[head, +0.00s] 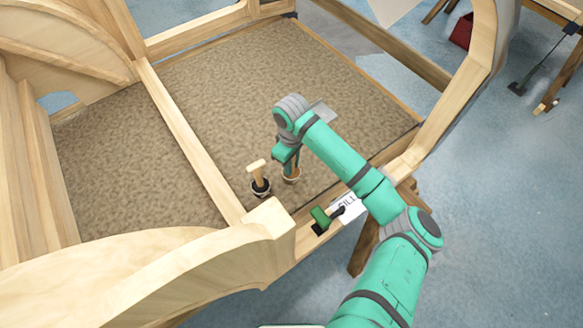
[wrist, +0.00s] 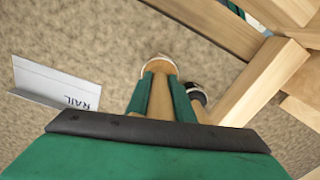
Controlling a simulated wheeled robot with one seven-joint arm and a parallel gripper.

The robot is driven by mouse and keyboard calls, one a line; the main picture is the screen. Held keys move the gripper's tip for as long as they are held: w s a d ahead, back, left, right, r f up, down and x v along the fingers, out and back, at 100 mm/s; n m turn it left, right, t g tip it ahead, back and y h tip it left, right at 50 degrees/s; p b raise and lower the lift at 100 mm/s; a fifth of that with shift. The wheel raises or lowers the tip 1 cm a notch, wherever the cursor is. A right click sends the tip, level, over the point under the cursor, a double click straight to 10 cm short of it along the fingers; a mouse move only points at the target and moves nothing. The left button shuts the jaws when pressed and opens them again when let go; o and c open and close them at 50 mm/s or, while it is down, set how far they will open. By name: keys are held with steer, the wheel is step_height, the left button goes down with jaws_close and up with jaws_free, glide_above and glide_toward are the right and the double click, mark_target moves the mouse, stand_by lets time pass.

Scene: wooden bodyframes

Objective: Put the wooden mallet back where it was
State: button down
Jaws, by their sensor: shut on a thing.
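My gripper (head: 288,160) points down over the brown carpeted floor of the frame and is shut on the wooden mallet. In the wrist view the gripper fingers (wrist: 162,98) close on the mallet's pale wooden shaft (wrist: 159,84). In the head view the mallet's lower end (head: 291,174) shows below the fingers, round and tan with a rim. I cannot tell whether it touches the floor or sits in a holder. The upper part is hidden by the gripper.
A second wooden-handled tool (head: 257,176) with a black lower part stands just left, close to the gripper. A "RAIL" card (wrist: 55,82) stands on the carpet. A "SILL" card (head: 348,208) and a green-and-black item (head: 320,217) are on the near beam. Wooden beams surround the carpet.

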steer(key=shift+w+f, duration=0.35)
steer(key=shift+f, duration=1.5)
steer(key=c, duration=1.6)
jaws_free()
steer(key=shift+f, duration=0.1)
steer(key=shift+o, duration=0.2)
step_height(320, 180, up, 12)
steer(key=shift+r, duration=0.1)
